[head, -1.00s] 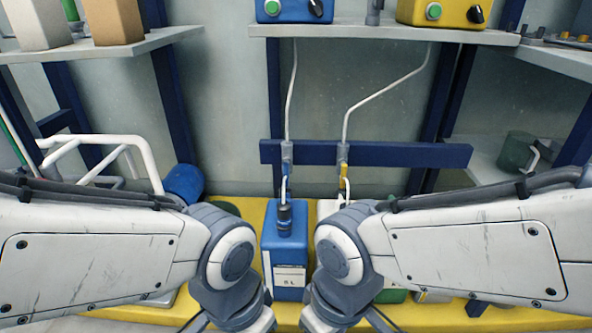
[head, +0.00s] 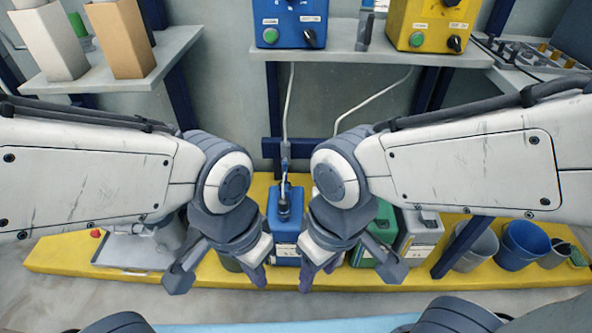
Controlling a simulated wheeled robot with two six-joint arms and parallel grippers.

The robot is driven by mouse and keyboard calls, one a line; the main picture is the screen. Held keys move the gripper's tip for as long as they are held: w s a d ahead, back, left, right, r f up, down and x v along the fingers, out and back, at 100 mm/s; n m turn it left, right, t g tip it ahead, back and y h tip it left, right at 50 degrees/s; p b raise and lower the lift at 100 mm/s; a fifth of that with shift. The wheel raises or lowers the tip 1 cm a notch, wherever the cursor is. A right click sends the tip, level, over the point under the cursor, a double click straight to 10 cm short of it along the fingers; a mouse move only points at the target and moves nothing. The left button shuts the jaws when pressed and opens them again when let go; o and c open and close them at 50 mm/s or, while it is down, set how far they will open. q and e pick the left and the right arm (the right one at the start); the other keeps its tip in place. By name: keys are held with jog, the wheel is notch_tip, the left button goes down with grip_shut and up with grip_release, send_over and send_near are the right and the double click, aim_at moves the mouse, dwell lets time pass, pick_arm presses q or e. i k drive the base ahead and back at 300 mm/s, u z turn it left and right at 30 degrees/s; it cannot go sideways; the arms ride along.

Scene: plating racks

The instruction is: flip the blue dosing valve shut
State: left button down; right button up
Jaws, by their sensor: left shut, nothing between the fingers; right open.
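The blue dosing valve (head: 285,149) is small, on the thin line in front of the dark blue rail, above the blue canister (head: 285,228). Its lever position is too small to tell. My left gripper (head: 257,276) points down just left of the blue canister; it is shut and empty. My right gripper (head: 318,273) points down just right of the canister; it is open and empty. Both are lower in the picture than the valve and apart from it. The second valve, with the yellow handle, is hidden behind my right arm.
A blue control box (head: 291,22) and a yellow control box (head: 433,24) stand on the upper shelf (head: 345,62). A green canister (head: 372,238) and a grey one (head: 418,235) stand right of the blue canister on the yellow base (head: 60,254). Buckets (head: 522,243) stand further right.

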aim_at(285, 233)
jog(key=u, duration=0.2)
jog(key=i, duration=0.65)
jog(key=z, duration=0.9)
